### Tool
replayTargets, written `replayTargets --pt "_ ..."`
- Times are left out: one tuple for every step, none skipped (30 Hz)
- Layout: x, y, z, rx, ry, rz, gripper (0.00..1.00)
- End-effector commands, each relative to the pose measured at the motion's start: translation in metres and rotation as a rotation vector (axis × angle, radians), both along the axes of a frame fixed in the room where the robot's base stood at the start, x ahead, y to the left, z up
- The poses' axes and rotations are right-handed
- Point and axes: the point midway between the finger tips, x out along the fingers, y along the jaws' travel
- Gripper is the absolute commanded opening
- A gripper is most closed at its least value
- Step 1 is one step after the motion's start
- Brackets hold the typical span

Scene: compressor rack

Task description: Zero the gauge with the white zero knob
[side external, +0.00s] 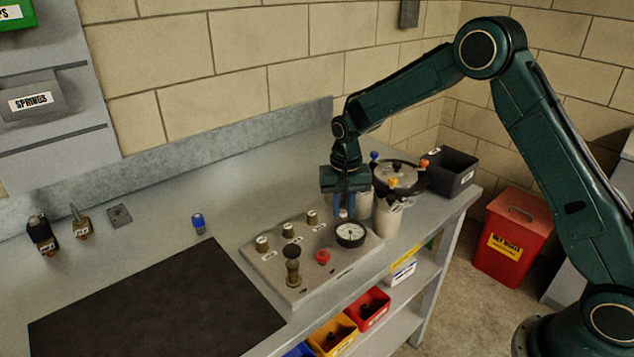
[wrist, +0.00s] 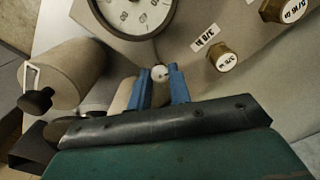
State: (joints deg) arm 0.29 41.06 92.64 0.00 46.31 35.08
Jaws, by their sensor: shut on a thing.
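The gauge (side external: 350,234) has a white dial with a black rim and sits at the right end of the grey panel (side external: 283,264). In the wrist view the gauge (wrist: 133,10) is partly cut off by the top edge. The small white zero knob (wrist: 159,74) sits just beside the gauge rim. My gripper (wrist: 160,82) has its two blue fingers closed around the knob, one on each side. In the side view my gripper (side external: 345,208) points down behind the gauge, and the knob is hardly visible between the fingers.
Brass knobs with white caps (side external: 288,230), a red knob (side external: 323,256) and a dark-topped valve handle (side external: 292,264) stand on the panel. Pale cylinders (side external: 387,217) and a dark round lidded pot (side external: 399,178) stand close beside my gripper. A black mat (side external: 160,306) lies left.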

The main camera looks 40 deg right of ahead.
Motion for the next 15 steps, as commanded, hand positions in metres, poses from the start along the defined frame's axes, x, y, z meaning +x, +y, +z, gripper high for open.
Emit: replayTargets --pt "0.0001 -0.0001 0.0005 0.000 0.000 0.007 0.00" --pt "0.0001 -0.0001 0.0005 0.000 0.000 0.014 0.00" --pt "0.0000 -0.0001 0.0005 0.000 0.000 0.028 0.00" --pt "0.0001 -0.0002 0.0005 0.000 0.000 0.040 0.00" --pt "0.0001 -0.0002 0.0006 0.000 0.000 0.052 0.00" --pt "0.0001 -0.0002 0.0006 0.000 0.000 0.071 0.00" --pt "0.0001 -0.0002 0.0006 0.000 0.000 0.085 0.00" --pt "0.0001 -0.0002 0.0007 0.000 0.000 0.098 0.00" --pt "0.0001 -0.0002 0.0007 0.000 0.000 0.112 0.00" --pt "0.0001 -0.0002 0.0007 0.000 0.000 0.121 0.00" --pt "0.0001 -0.0002 0.0007 -0.001 -0.001 0.127 0.00" --pt "0.0001 -0.0002 0.0008 -0.001 -0.001 0.131 0.00" --pt "0.0001 -0.0002 0.0008 -0.001 -0.001 0.132 0.00" --pt "0.0002 -0.0003 0.0008 -0.001 -0.001 0.132 0.00" --pt "0.0002 -0.0003 0.0009 -0.001 -0.001 0.132 0.00"
